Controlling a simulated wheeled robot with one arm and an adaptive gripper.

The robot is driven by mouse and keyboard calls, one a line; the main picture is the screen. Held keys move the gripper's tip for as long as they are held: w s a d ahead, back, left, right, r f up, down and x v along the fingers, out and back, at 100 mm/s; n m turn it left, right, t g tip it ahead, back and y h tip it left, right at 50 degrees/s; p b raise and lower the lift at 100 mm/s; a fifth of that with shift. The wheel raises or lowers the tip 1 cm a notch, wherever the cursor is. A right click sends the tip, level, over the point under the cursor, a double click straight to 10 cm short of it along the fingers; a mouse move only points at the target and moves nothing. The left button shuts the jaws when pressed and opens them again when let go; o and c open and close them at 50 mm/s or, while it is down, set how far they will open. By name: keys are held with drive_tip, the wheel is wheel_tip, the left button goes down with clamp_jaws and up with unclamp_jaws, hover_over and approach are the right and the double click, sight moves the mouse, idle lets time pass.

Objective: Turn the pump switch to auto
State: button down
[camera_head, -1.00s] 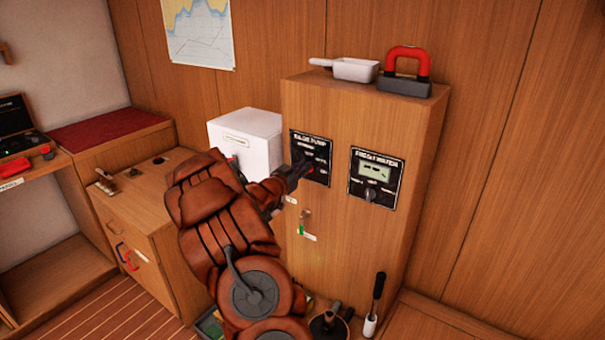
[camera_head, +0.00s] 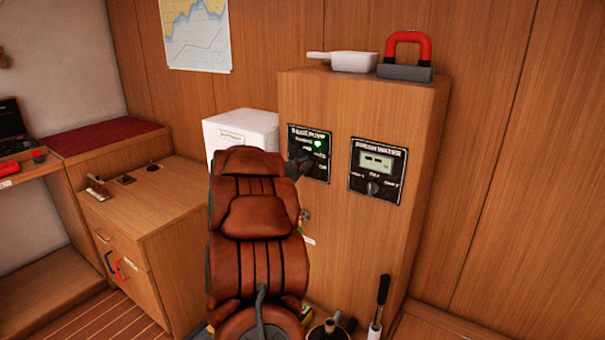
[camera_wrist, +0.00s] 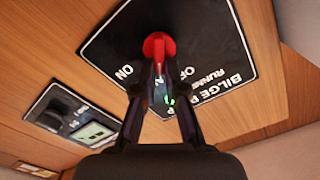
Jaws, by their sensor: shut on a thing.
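The bilge pump panel (camera_head: 316,168) is a black plate on the front of the wooden cabinet. It also fills the upper middle of the wrist view (camera_wrist: 212,50), where it appears turned round. A red switch knob (camera_wrist: 153,46) sits on it, and my gripper (camera_wrist: 158,72) is shut on the knob. A green light (camera_head: 318,143) is lit on the panel and shows partly behind the fingers in the wrist view (camera_wrist: 171,101). In the head view my arm and gripper cover the panel's lower left, hiding the knob. Its exact pointing direction is hard to tell.
A fresh water panel (camera_head: 377,172) with a small display and dark knob is just right. A white pan (camera_head: 345,61) and a red-handled block (camera_head: 406,61) lie on the cabinet top (camera_head: 300,82).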

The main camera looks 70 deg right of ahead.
drive_tip(key=shift+s+f+m+b, duration=0.1)
drive_tip(key=shift+f+m+b, duration=0.05)
drive_tip(key=shift+m+b, duration=0.6)
drive_tip(key=shift+m, duration=0.25)
drive_tip(key=c, duration=1.2)
unclamp_jaws()
drive_tip(key=shift+c, duration=0.2)
drive_tip(key=shift+a, duration=0.15)
